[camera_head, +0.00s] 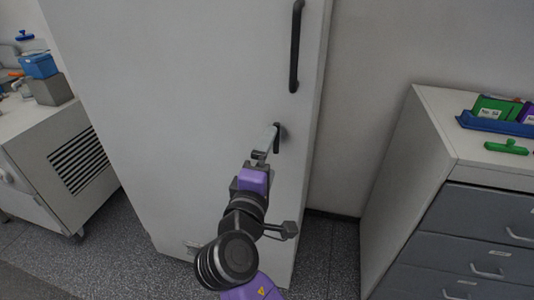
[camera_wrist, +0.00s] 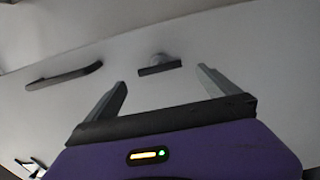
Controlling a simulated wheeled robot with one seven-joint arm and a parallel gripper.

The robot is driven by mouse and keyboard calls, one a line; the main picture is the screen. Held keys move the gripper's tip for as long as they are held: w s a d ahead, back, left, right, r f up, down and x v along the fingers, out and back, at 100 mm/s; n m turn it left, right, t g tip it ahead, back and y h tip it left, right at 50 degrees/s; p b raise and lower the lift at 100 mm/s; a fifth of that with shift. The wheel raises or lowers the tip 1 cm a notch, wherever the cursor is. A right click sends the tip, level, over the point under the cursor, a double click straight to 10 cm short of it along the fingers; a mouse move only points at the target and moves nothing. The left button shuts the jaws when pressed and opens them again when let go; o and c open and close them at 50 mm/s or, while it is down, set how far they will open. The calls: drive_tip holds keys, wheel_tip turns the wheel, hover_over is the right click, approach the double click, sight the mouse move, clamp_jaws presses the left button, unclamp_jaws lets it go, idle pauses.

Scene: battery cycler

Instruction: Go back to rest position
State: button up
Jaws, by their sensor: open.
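My gripper (camera_head: 267,146) is at the end of my outstretched arm, in front of a tall white cabinet door (camera_head: 180,110). In the wrist view my gripper (camera_wrist: 164,84) shows two fingers spread apart with nothing between them. A small dark latch handle (camera_head: 278,138) on the door is close to the fingertips in the head view. In the wrist view the latch (camera_wrist: 159,65) lies beyond the gap between the fingers. I cannot tell whether a finger touches it.
A long black handle (camera_head: 296,45) is higher on the door. A drawer cabinet (camera_head: 424,140) at right carries a blue tray (camera_head: 490,125) and a green object (camera_head: 506,147). A vented white unit (camera_head: 62,150) stands at left. Some speckled floor (camera_head: 110,245) is bare.

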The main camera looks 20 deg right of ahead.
drive_tip(key=a+t+y, duration=0.3)
drive_tip(key=a+y, duration=0.4)
drive_tip(key=s+d+f+m+y, duration=0.15)
drive_tip(key=s+f+y, duration=0.45)
drive_tip(key=s, duration=0.6)
drive_tip(key=s+d+f+m+g+h+p, duration=0.1)
drive_tip(key=s+d+m, duration=0.2)
drive_tip(key=s, duration=0.7)
drive_tip(key=s+d+f+m+g+h, duration=0.1)
drive_tip(key=s+d+m, duration=0.3)
drive_tip(key=s, duration=0.7)
drive_tip(key=s+d+f+m+g+h+p, duration=0.1)
drive_tip(key=s+d, duration=0.4)
drive_tip(key=s, duration=0.5)
drive_tip(key=shift+s+f+m+g+h+p, duration=0.3)
drive_tip(key=shift+s+f+m+g+h, duration=0.15)
drive_tip(key=shift+f+m, duration=0.6)
drive_tip(key=shift+d, duration=0.1)
drive_tip(key=shift+c, duration=0.2)
